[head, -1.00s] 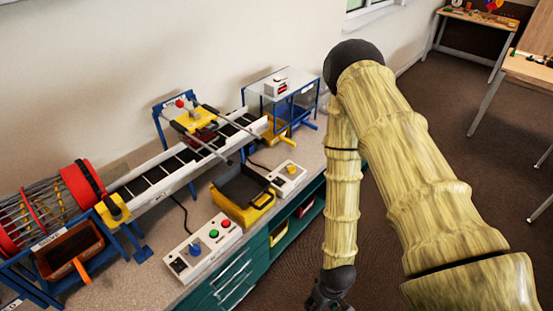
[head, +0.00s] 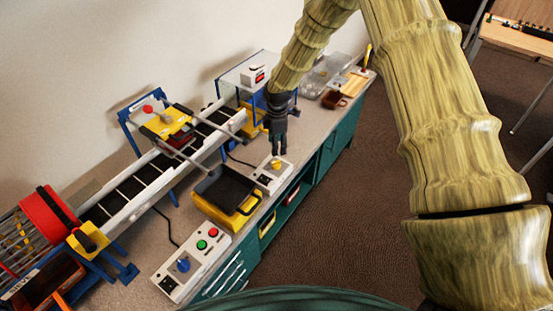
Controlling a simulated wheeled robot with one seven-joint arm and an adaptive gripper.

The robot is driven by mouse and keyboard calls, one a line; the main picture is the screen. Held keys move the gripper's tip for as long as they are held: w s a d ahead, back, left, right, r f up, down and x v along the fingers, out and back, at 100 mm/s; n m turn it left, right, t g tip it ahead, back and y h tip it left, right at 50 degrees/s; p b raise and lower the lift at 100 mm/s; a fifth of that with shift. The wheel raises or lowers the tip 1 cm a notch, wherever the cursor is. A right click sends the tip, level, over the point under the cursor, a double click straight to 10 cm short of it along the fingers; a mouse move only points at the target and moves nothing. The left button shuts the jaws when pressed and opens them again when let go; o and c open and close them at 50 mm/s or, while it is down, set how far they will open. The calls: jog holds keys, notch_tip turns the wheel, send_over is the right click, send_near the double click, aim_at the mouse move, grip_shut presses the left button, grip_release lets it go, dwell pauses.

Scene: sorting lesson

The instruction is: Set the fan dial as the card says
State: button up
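A small white control box (head: 272,176) with a yellow dial (head: 277,164) stands near the counter's front edge, right of the yellow bin. I cannot tell whether this is the fan dial, and its marks are too small to read. My gripper (head: 279,152) points down just above and behind the yellow dial. Whether it touches the dial, and how wide its fingers are, is too small to tell. A second white panel (head: 193,262) has a blue dial (head: 183,265) and red and green buttons. I cannot make out a readable card.
A yellow bin with a black tray (head: 228,190) sits just left of the dial box. A conveyor (head: 140,185) runs behind it. A clear case with a white display box (head: 255,74) stands behind my gripper. A brown cup (head: 334,99) is farther along the counter.

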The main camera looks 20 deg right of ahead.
aim_at(276, 162)
jog(key=shift+a+f+p, duration=0.15)
jog(key=shift+f+p, duration=0.75)
jog(key=shift+f, duration=1.65)
jog(key=shift+a+f+p, duration=0.1)
jog(key=shift+f+p, duration=0.75)
jog(key=shift+f, duration=1.7)
jog(key=c, duration=1)
